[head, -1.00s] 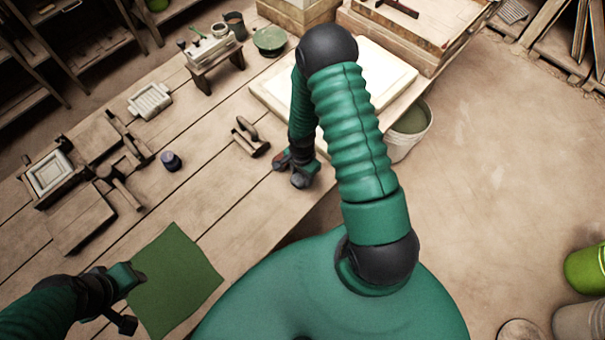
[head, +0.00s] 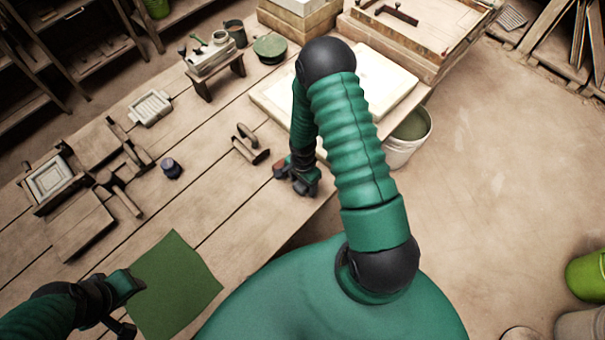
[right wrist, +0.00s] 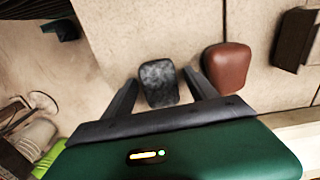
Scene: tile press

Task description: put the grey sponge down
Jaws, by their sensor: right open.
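The grey sponge (right wrist: 158,83) is a dark, mottled, rounded block. In the right wrist view it sits between the two fingers of my right gripper (right wrist: 160,77), which stand apart with a gap on each side of it. In the head view my right gripper (head: 304,187) is low at the table's near edge, and I cannot make out the sponge there. A reddish-brown block (right wrist: 228,68) lies just outside one finger. My left gripper (head: 128,300) is over the near left table, beside a green cloth (head: 177,285); its fingers are unclear.
The wooden table (head: 225,205) holds a wooden-handled tool (head: 250,150), a small dark jar (head: 171,168) and a pale slab (head: 385,85) behind my right arm. A bucket (head: 408,140) stands off the table's right edge. Planks between the jar and right gripper are mostly clear.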

